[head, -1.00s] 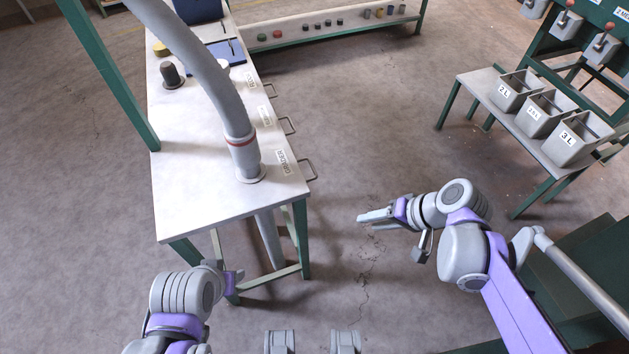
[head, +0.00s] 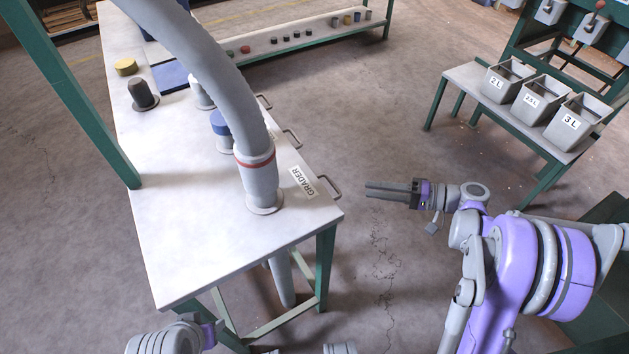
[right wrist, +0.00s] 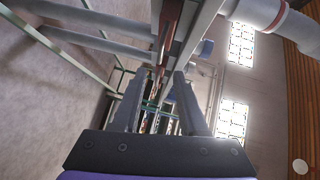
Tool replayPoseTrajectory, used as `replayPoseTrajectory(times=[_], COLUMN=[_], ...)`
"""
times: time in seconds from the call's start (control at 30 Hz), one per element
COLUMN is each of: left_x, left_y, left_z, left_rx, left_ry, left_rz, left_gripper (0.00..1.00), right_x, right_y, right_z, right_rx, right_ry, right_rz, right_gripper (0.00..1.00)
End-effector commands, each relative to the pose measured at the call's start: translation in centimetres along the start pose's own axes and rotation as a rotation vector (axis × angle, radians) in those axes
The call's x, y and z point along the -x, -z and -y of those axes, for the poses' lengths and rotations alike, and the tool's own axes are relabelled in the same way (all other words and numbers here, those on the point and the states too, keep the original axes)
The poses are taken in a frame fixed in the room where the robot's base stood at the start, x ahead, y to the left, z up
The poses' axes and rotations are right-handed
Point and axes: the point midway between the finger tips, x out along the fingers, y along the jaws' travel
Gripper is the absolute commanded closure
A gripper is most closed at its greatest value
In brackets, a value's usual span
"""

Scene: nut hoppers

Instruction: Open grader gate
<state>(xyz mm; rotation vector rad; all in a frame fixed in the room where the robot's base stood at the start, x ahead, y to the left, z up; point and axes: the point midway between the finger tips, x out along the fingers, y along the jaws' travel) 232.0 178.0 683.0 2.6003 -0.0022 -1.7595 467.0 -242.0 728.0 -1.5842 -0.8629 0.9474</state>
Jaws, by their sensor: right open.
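The grader gate handle (head: 328,187) is a small dark metal loop on the bench's right edge, beside the GRADER label (head: 303,182). It sits near the foot of the grey pipe (head: 260,180) with a red ring. My right gripper (head: 368,190) is open and empty, just right of the handle, fingers pointing left at it with a short gap. Its two fingers (right wrist: 160,100) show apart in the right wrist view, with the bench's edge beyond them. Part of my left arm is at the bottom left; the state of its gripper is not clear.
The white bench (head: 190,260) has two more handles farther along its edge, plus a dark knob (head: 142,94) and a yellow cap (head: 125,67). A side table (head: 470,76) with 2 L, 2.5 L and 3 L bins stands at right. The floor between is clear.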

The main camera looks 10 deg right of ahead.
Motion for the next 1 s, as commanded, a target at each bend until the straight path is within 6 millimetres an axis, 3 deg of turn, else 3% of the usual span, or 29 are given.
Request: replayPoseTrajectory(times=[0.27,0.7,1.0], left_x=[-0.4,-1.9,-2.1], left_y=[-0.1,-0.5,-0.5], left_z=[0.0,0.0,0.0], left_rx=[0.000,0.000,0.000], left_ry=[0.000,0.000,0.000], left_rz=[0.001,0.005,0.005], left_gripper=[0.50,0.50,0.50], right_x=[-1.1,-8.9,-10.7], right_y=[0.1,0.0,0.1], right_z=[-0.2,-0.2,-0.1], right_rx=[0.001,0.001,0.001], right_ry=[0.007,0.006,0.005], right_rz=[0.001,0.001,-0.001], right_gripper=[0.58,0.58,0.58])
